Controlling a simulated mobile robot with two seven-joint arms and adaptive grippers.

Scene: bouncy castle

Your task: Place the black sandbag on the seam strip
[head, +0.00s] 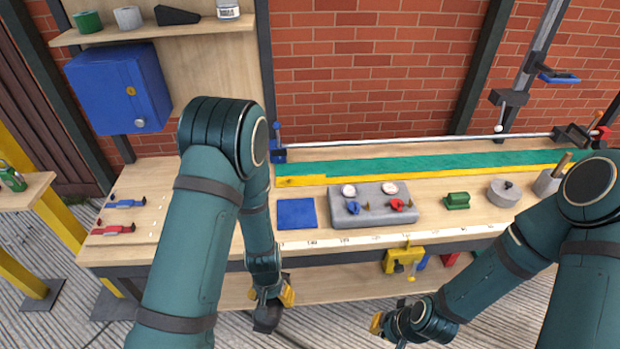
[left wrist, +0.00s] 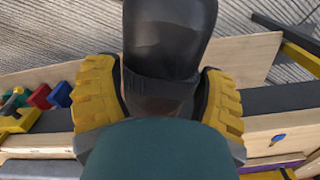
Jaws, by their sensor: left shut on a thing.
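The black sandbag (left wrist: 165,40) is held between the yellow-padded fingers of my left gripper (left wrist: 158,95) in the left wrist view. In the head view the sandbag (head: 266,319) hangs below my left gripper (head: 277,297), in front of the bench's front edge and lower than its top. A long teal and yellow strip (head: 420,166), which looks like the seam strip, lies flat along the back of the bench. My right gripper (head: 379,323) is low in front of the bench, apart from the sandbag; its finger opening is unclear.
On the wooden bench (head: 250,232) are a blue square (head: 296,213), a grey block with gauges (head: 372,213), a green block (head: 457,201) and a round grey weight (head: 504,193). A metal rod (head: 400,139) runs behind the strip. A yellow clamp (head: 404,259) hangs at the front edge.

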